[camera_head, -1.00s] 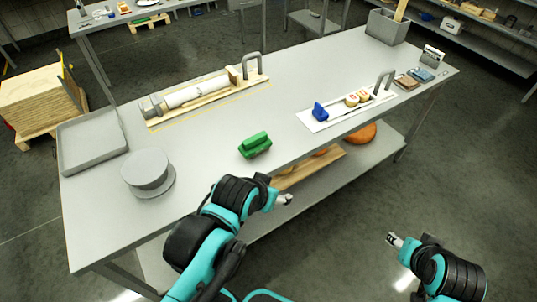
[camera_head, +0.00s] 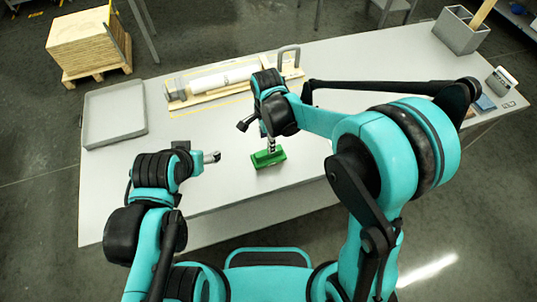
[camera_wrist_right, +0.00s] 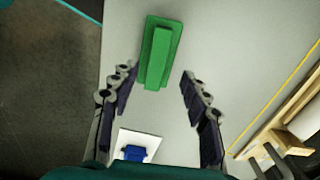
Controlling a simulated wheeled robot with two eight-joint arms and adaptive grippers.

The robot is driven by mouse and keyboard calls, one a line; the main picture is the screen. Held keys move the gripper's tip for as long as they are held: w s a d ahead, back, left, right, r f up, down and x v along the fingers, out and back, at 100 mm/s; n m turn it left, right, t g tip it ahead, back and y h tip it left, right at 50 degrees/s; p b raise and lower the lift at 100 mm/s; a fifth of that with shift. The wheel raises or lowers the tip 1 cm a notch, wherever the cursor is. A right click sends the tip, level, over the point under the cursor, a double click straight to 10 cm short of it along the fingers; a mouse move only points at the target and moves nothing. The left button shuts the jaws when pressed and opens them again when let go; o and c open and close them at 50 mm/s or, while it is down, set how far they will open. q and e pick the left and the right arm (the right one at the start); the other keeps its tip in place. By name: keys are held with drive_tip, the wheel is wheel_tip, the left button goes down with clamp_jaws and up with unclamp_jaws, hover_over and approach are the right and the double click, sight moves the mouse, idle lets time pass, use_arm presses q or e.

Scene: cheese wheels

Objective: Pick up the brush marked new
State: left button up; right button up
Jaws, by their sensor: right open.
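A green brush (camera_head: 268,158) with a raised handle lies on the grey table, near its front edge. My right gripper (camera_head: 271,146) is above it, pointing down. In the right wrist view the green brush (camera_wrist_right: 160,50) is ahead of the open right fingers (camera_wrist_right: 158,78), its near end close to the gap between the tips; I cannot tell whether they touch. A blue brush (camera_wrist_right: 135,153) on a white board shows at the bottom of that view. I can read no marking on either brush. My left gripper (camera_head: 212,157) is left of the green brush, apart from it.
A grey tray (camera_head: 114,113) sits at the table's left end. A wooden fixture with a white cylinder (camera_head: 225,78) is behind the green brush. A grey bin (camera_head: 462,32) stands at the far right. My right arm covers the table's right part.

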sight(269, 156)
drive_tip(key=f+b, duration=0.1)
drive_tip(key=f, duration=0.6)
drive_tip(key=shift+s+d+b, duration=0.1)
drive_tip(key=shift+d+b, duration=0.1)
drive_tip(key=shift+b, duration=0.15)
clamp_jaws()
